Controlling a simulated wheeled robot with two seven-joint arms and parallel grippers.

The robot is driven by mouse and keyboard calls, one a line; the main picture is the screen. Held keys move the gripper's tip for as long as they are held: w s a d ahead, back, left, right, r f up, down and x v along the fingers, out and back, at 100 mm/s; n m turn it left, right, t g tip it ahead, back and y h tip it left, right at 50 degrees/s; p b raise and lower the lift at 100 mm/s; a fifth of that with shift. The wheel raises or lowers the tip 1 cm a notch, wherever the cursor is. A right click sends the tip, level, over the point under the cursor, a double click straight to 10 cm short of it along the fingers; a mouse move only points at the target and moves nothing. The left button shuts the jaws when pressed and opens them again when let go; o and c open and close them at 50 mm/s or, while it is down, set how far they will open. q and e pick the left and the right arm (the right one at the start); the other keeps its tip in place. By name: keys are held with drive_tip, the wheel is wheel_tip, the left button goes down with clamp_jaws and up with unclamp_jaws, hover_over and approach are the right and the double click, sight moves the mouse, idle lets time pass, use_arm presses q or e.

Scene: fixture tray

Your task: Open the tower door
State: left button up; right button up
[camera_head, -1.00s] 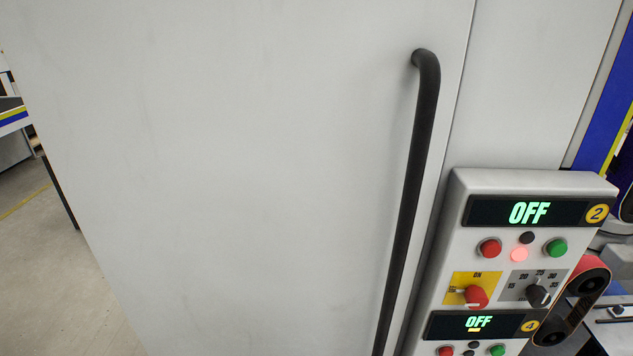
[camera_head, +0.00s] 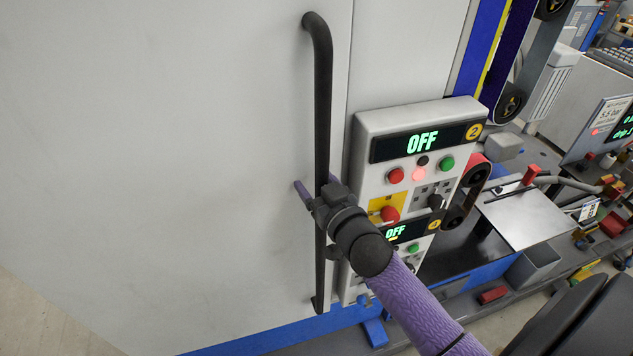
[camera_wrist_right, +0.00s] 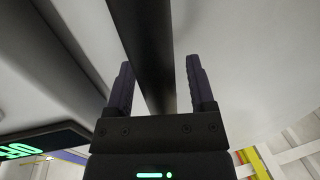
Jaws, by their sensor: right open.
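The tower door (camera_head: 170,150) is a large pale grey panel filling the left of the head view, and it looks shut against the frame on its right. Its long black vertical bar handle (camera_head: 321,110) runs along the door's right edge; it also shows in the right wrist view (camera_wrist_right: 145,40). My right gripper (camera_head: 318,190) is at the handle's middle. In the right wrist view my right gripper (camera_wrist_right: 160,88) has its two fingers apart, one on each side of the bar, with gaps beside it. My left gripper is not in view.
A control box (camera_head: 421,150) with OFF displays, buttons and knobs sticks out just right of the handle, close to my right forearm. Further right stand a belt machine (camera_head: 511,100) and a cluttered bench with a metal plate (camera_head: 525,215). Floor shows at lower left.

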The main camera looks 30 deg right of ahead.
drive_tip(key=shift+c, duration=0.3)
clamp_jaws()
idle(1.1)
